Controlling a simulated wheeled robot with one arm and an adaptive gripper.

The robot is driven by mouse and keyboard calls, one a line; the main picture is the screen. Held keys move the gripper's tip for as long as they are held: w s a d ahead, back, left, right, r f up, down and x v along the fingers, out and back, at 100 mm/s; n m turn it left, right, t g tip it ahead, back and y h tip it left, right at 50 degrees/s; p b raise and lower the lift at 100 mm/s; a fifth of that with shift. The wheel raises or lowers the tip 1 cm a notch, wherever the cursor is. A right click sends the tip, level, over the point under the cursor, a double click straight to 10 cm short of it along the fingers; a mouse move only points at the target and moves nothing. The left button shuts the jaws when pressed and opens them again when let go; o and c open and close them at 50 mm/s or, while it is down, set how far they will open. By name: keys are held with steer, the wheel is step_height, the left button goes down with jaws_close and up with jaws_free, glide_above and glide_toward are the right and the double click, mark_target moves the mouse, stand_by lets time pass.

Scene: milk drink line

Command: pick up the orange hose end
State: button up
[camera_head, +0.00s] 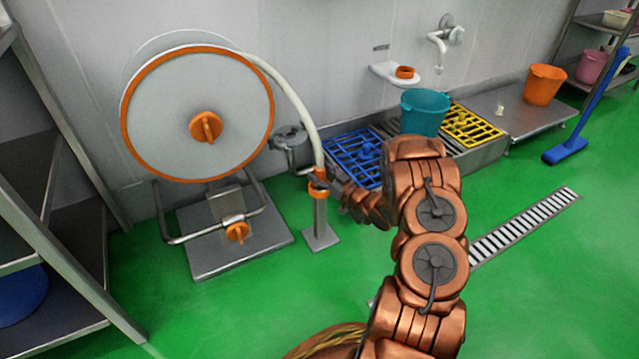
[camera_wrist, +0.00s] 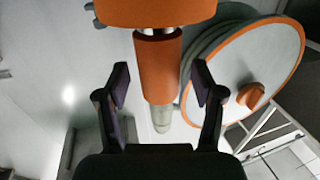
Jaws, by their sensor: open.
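The orange hose end (camera_head: 319,184) stands upright at the top of a short metal post (camera_head: 321,225), with the pale hose (camera_head: 297,100) arching down to it from the reel (camera_head: 196,115). In the wrist view the orange hose end (camera_wrist: 158,68) lies between the two dark fingers, with a visible gap on each side. My gripper (camera_wrist: 161,85) is open around it and does not appear to touch it. In the head view my gripper (camera_head: 328,182) is small and partly merged with the hose end, just to its right.
A grey metal fixture (camera_head: 290,148) is on the wall just left of the hose end. A basin with a blue grid (camera_head: 355,158), a teal bucket (camera_head: 425,110) and a yellow grid (camera_head: 470,123) stands behind my arm. A steel shelf (camera_head: 50,235) is at left. Green floor in front is clear.

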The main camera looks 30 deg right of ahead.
steer(key=shift+w, duration=0.3)
steer(key=shift+c, duration=0.2)
jaws_close()
